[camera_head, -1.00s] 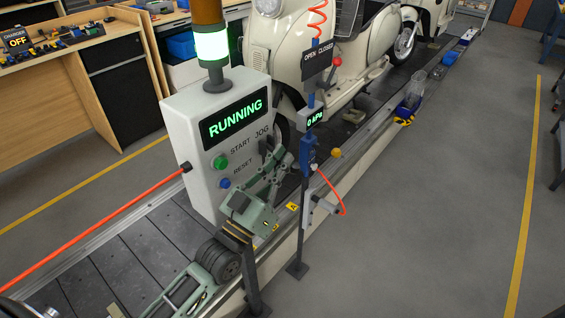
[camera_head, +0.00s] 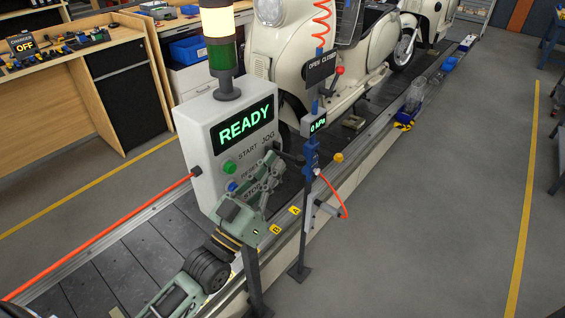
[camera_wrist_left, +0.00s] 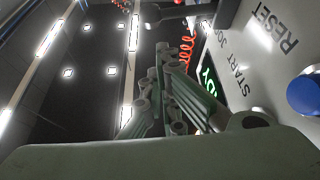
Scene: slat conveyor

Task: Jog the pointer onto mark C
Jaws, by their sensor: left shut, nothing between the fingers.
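The grey control box (camera_head: 205,160) shows READY on its screen (camera_head: 247,120). A green button (camera_head: 229,167) sits under START, and a blue button (camera_head: 232,186) is below it, partly behind my gripper. My left gripper (camera_head: 270,162) is shut and empty in front of the box's right side, close to the lever; contact cannot be told. It also shows in the left wrist view (camera_wrist_left: 158,70). Yellow marks B (camera_head: 275,229) and A (camera_head: 295,210) lie on the conveyor edge. I cannot make out mark C or the pointer.
A post with a blue valve (camera_head: 310,155) and a gauge reading 0 hPa (camera_head: 318,124) stands right of my gripper. A cream scooter (camera_head: 315,75) stands on the slat conveyor (camera_head: 130,250) behind. A red cable (camera_head: 100,235) runs to the box.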

